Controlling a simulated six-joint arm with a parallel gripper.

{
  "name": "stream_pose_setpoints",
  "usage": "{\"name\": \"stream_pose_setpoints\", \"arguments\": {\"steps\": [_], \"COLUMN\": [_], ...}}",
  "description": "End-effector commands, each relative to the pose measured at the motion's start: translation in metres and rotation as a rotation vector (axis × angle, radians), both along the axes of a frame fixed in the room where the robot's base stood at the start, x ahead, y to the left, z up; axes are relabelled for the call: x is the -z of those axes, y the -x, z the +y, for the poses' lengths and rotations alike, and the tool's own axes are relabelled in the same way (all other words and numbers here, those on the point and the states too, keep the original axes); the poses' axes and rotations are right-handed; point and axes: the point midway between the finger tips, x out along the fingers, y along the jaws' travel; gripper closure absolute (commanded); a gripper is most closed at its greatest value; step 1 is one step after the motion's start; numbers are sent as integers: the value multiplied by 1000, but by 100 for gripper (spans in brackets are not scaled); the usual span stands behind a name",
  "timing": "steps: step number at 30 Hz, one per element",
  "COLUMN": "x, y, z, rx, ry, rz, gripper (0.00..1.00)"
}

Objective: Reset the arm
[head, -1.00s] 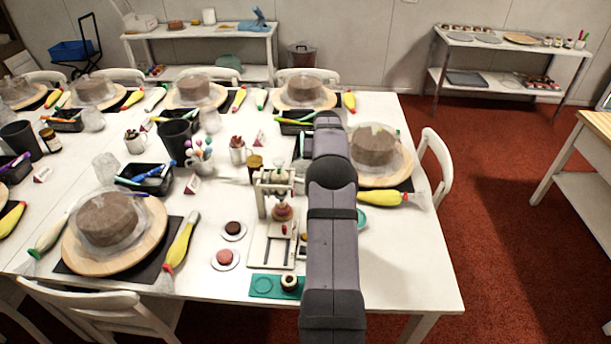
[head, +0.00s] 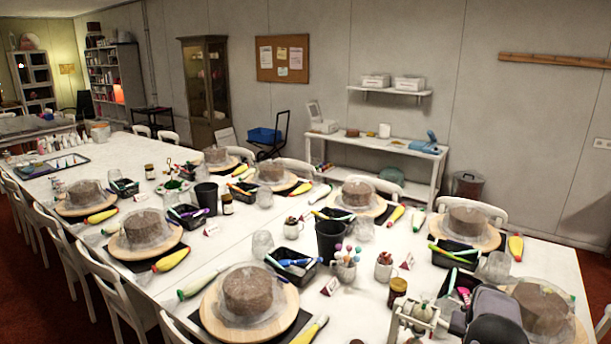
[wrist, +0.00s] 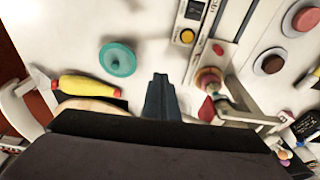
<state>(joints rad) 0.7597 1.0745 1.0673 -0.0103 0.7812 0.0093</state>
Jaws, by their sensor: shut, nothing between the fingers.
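My gripper (wrist: 160,80) shows in the wrist view as a dark, narrow pair of fingers pressed together, empty, above the white table. A teal round piece (wrist: 117,60) lies to its left and a yellow piping bag (wrist: 88,87) is farther left. A small press stand (wrist: 216,45) is to its right, apart from the fingertips in the picture. In the head view my arm (head: 490,308) shows only at the lower right, next to the white press (head: 416,314); the fingers are not visible there.
The long white table (head: 345,310) is crowded with wrapped cakes on wooden turntables (head: 292,303), black trays (head: 296,270) and cups. A black pot (head: 331,238) stands mid-table.

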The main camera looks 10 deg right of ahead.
Motion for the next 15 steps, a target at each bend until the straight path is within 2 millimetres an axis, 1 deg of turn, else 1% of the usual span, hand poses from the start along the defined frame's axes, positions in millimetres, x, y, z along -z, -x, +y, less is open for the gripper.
{"name": "stream_pose_setpoints", "arguments": {"steps": [1,3,5,6,8,9,11,12,14,15], "x": [22,40,48,51,52,51,47,43,35,29], "y": [20,47,69,82,99,110,126,136,152,161], "z": [20,45,66,80,103,120,144,161,186,202], "rx": [-2,-4,-5,-9,-20,-30,-49,-64,-88,-108], "ry": [-48,-102,-143,-166,-199,-218,-243,-258,-278,-289], "rz": [49,107,148,173,209,231,262,282,311,328], "gripper": [100,100,100,100,100,100,100,100,100,100]}}
